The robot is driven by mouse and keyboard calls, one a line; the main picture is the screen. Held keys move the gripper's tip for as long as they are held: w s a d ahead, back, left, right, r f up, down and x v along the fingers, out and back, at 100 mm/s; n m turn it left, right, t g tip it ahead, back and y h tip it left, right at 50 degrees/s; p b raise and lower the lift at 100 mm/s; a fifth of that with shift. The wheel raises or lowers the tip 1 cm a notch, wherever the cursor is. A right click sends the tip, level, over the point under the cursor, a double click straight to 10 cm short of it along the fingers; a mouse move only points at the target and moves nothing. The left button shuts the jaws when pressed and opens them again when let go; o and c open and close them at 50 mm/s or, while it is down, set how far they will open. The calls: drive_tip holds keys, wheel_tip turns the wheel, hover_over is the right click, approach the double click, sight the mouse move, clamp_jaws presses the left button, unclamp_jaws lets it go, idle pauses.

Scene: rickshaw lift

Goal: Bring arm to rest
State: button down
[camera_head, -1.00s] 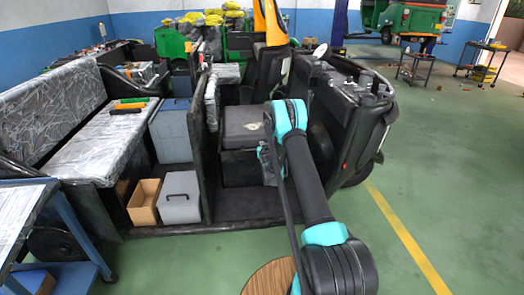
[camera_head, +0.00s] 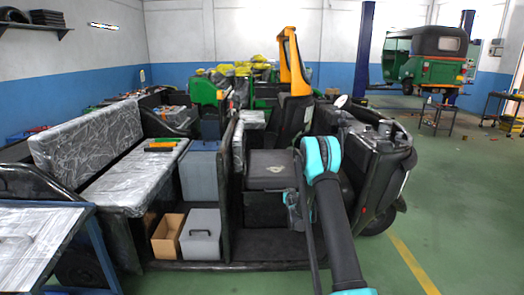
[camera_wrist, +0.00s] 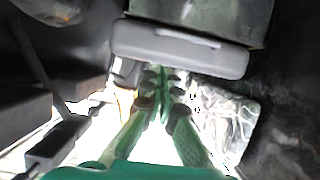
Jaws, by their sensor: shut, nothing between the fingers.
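My gripper (camera_wrist: 160,85) shows in the wrist view with its two green fingers converging; the fingertips meet and hold nothing. I cannot make out the gripper fingers there.
A blue-framed table (camera_head: 35,235) stands at left. Green floor (camera_head: 460,200) is clear at right.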

drive_tip(key=s+d+r+g, duration=0.1)
drive_tip(key=s+r+g, duration=0.2)
drive_tip(key=s+r, duration=0.75)
drive_tip(key=s+d+r+g, duration=0.2)
drive_tip(key=s+r, duration=0.3)
drive_tip(key=s, duration=1.1)
drive_tip(key=s+f+g, duration=0.2)
drive_tip(key=s, duration=1.5)
drive_tip(key=s+f+g, duration=0.2)
drive_tip(key=s, duration=1.5)
drive_tip(key=shift+s+a+g, duration=0.25)
drive_tip(key=shift+s+g, duration=0.05)
drive_tip(key=shift+g, duration=0.1)
drive_tip(key=shift+f, duration=0.1)
